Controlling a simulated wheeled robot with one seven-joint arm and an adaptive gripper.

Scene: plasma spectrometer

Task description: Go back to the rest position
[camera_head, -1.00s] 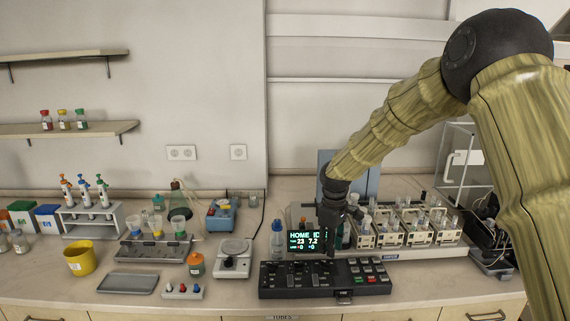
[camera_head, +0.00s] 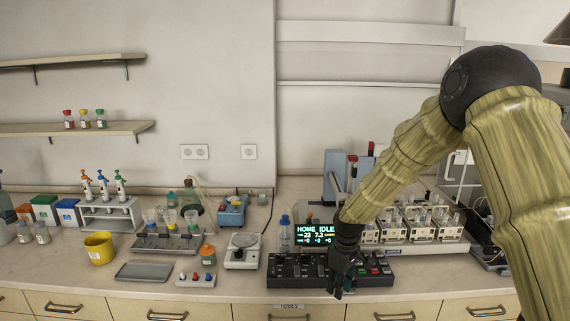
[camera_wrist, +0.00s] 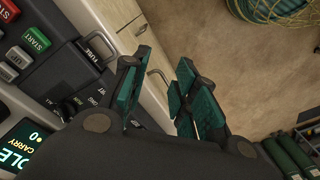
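My gripper (camera_head: 342,288) hangs low at the front edge of the black control panel (camera_head: 290,270), at the end of my bent arm. In the wrist view my gripper (camera_wrist: 160,92) has its two green-padded fingers apart, with nothing between them. The fingers are over the bench's front edge, with drawer fronts and floor below. The panel's red and green buttons (camera_wrist: 36,40) lie to the left of the fingers.
Sample racks (camera_head: 420,228) stand behind and right of the panel. A white scale (camera_head: 242,250), a grey tray (camera_head: 143,272) and a yellow cup (camera_head: 99,247) stand to the left. A green basket (camera_wrist: 280,15) is on the floor in the wrist view.

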